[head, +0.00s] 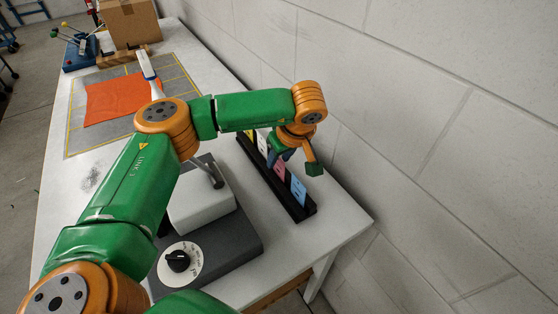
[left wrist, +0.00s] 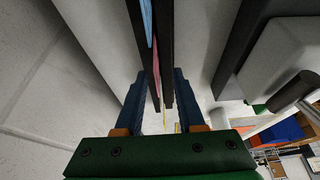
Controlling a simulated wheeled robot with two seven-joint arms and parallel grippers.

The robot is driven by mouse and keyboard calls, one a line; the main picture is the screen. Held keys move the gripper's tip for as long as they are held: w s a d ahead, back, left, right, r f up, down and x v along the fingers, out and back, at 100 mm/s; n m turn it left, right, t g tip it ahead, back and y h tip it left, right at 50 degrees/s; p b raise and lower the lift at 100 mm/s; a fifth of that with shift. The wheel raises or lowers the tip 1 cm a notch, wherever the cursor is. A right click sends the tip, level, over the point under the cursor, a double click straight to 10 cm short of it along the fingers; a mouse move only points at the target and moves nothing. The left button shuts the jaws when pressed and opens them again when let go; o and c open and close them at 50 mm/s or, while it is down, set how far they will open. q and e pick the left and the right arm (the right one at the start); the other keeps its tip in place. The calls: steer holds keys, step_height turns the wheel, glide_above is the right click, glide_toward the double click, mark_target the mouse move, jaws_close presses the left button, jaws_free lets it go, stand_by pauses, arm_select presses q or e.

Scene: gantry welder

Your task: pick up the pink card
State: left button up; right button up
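The pink card (head: 279,169) stands in a slot of a narrow black rack (head: 298,211) near the table's wall-side edge. A light blue card (head: 298,191) stands nearer me in the rack; a white card (head: 262,143) and a yellow card (head: 250,133) stand farther away. My left gripper (head: 284,157) is over the rack beside the pink card and partly hides it. In the left wrist view, its two blue fingers (left wrist: 157,84) are apart, one on each side of the rack. The pink card (left wrist: 156,65) shows there as a thin strip. My right gripper is out of view.
A grey machine with a dial (head: 178,262) stands left of the rack. An orange sheet (head: 110,101) lies on a grey mat farther back, with a cardboard box (head: 131,22) behind. A block wall (head: 430,120) runs close along the right.

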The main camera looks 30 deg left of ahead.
arm_select(q)
steer(key=shift+w+a+f, duration=0.25)
steer(key=shift+w+f, duration=0.05)
steer(key=shift+f, duration=0.2)
steer(key=shift+w+a+f, duration=0.25)
steer(key=shift+f, duration=0.25)
steer(key=shift+s+d+r, duration=0.15)
jaws_close()
